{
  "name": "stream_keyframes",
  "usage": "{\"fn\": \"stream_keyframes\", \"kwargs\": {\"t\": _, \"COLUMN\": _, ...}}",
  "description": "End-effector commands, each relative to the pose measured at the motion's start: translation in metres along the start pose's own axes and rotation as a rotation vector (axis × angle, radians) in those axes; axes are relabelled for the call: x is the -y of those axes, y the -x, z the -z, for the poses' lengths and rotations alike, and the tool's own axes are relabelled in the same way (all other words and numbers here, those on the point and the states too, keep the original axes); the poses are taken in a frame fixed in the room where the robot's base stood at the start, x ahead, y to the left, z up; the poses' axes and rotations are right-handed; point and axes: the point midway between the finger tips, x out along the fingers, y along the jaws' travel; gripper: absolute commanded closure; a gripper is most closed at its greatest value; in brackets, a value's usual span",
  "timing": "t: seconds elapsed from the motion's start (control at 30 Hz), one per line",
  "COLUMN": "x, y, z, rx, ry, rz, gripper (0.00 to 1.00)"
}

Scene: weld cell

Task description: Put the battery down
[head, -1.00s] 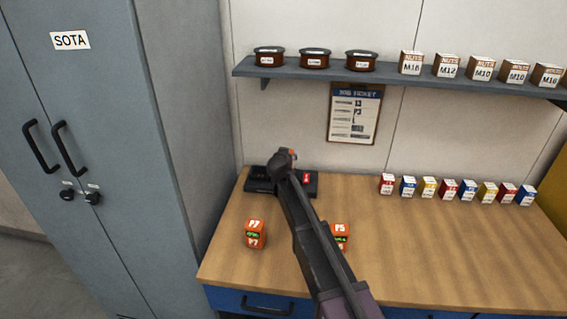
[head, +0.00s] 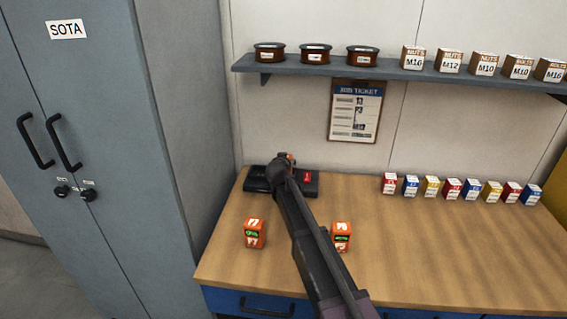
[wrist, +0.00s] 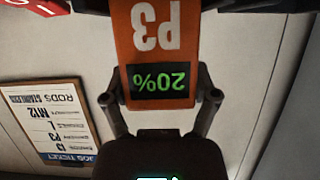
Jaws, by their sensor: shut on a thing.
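In the wrist view an orange battery (wrist: 158,40) marked P3 shows a green 20% display. My gripper (wrist: 160,98) is shut on it, one finger on each side. In the head view my gripper (head: 283,163) is over the black charger-like block (head: 258,181) at the back left of the bench, and only a small bit of orange shows there. Whether the battery touches the block is hidden by my arm. Two other orange batteries stand upright on the bench, one at left (head: 255,233) and one right of my arm (head: 342,236).
The wooden bench (head: 430,250) is clear at front right. Several small coloured boxes (head: 452,188) stand in a row at the back right. A shelf (head: 390,73) with spools and nut boxes hangs above, over a job ticket (head: 356,111). A grey cabinet (head: 95,150) stands at left.

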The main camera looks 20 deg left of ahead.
Motion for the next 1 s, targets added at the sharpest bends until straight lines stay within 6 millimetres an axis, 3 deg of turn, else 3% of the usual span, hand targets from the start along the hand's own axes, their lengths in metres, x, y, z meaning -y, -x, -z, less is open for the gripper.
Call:
{"fn": "stream_keyframes", "kwargs": {"t": 0.2, "x": -0.0001, "y": -0.0013, "z": -0.0029, "rx": -0.001, "ry": 0.000, "rz": 0.000, "gripper": 0.84}}
{"fn": "stream_keyframes", "kwargs": {"t": 0.23, "x": -0.0002, "y": -0.0013, "z": -0.0030, "rx": 0.000, "ry": 0.000, "rz": 0.000, "gripper": 0.20}}
{"fn": "stream_keyframes", "kwargs": {"t": 0.3, "x": -0.0002, "y": -0.0009, "z": -0.0021, "rx": 0.000, "ry": 0.000, "rz": 0.000, "gripper": 0.00}}
{"fn": "stream_keyframes", "kwargs": {"t": 0.87, "x": -0.0001, "y": -0.0002, "z": -0.0002, "rx": 0.000, "ry": 0.000, "rz": 0.000, "gripper": 0.00}}
{"fn": "stream_keyframes", "kwargs": {"t": 1.0, "x": -0.0005, "y": 0.0082, "z": 0.0009, "rx": 0.000, "ry": 0.000, "rz": 0.000, "gripper": 0.00}}
